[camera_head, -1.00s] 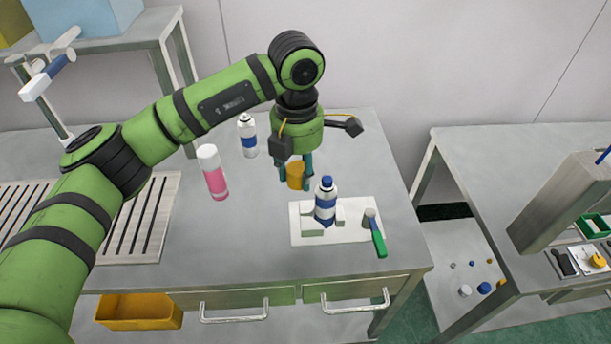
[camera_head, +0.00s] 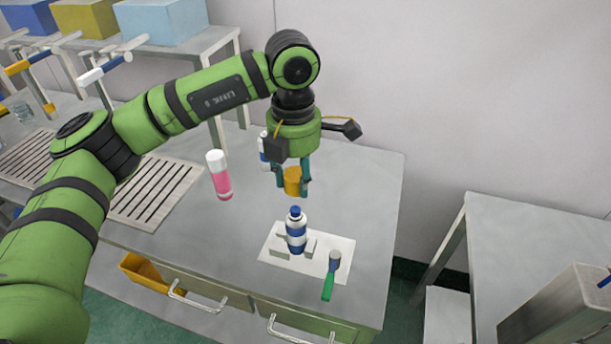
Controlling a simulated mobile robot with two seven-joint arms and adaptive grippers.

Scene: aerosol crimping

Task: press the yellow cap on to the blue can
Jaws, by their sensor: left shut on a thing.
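My left gripper (camera_head: 292,183) points down over the table and is shut on the yellow cap (camera_head: 292,174). The cap is in the air, behind and above the blue can as seen here. The blue can (camera_head: 297,238) is white and blue with a blue top. It stands upright between light blocks on a white board (camera_head: 333,246). The cap and the can are apart. My right gripper is not in view.
A green-handled tool (camera_head: 329,283) lies on the board's right side. A pink can with a white top (camera_head: 219,177) stands to the left. Another white and blue can (camera_head: 264,148) is partly hidden behind my gripper. A slatted rack (camera_head: 156,190) lies at left. Free table surrounds the board.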

